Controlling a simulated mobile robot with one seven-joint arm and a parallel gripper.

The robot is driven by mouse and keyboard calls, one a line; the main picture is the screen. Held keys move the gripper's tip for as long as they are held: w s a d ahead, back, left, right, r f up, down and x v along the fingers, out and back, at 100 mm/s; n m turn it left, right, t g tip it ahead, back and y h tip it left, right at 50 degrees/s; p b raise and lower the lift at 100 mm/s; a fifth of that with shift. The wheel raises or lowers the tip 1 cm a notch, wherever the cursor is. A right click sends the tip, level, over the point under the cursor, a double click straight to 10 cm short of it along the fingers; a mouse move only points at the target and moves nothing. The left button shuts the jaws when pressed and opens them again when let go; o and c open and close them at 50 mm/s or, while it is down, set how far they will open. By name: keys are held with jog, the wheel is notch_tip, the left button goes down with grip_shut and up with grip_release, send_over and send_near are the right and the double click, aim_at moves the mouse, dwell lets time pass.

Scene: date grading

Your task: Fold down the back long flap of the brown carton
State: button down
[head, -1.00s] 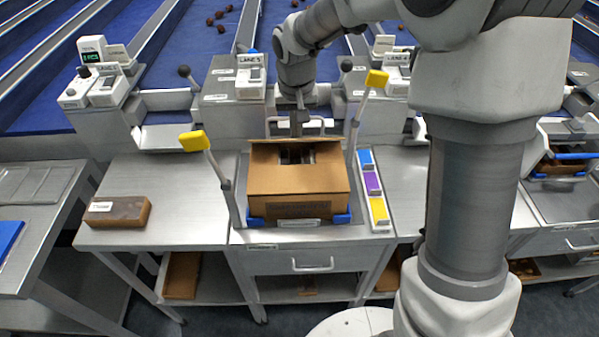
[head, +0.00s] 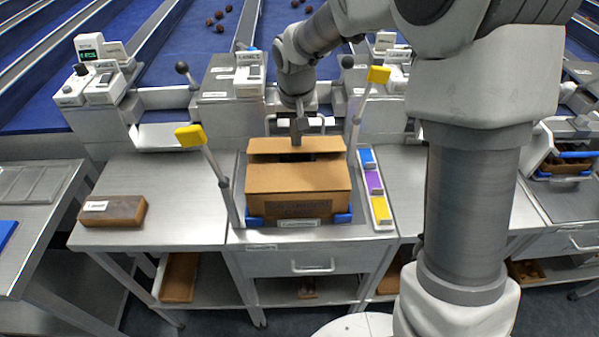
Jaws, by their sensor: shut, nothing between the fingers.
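The brown carton (head: 290,209) stands upright between two blue corner holders on the central bench. Its front long flap (head: 298,178) lies folded over the front of the top. Its back long flap (head: 265,146) shows as a strip along the rear edge, leaning over the opening. A dark gap remains between the two flaps. My gripper (head: 297,140) is shut and empty, pointing down at the middle of the back flap, its fingertips overlapping the flap in the picture. Exact contact there cannot be told.
Two yellow-tipped posts (head: 190,136) (head: 379,75) flank the carton. A strip of blue, purple and yellow blocks (head: 374,184) lies right of it. A brown block (head: 113,211) lies on the left bench, otherwise clear. Lane machines (head: 222,84) stand behind.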

jog(key=shift+f+b, duration=0.45)
jog(key=shift+f, duration=0.35)
jog(key=shift+r, duration=0.15)
notch_tip(320, 180, up, 11)
jog(key=p, duration=0.7)
jog(key=shift+p, duration=0.4)
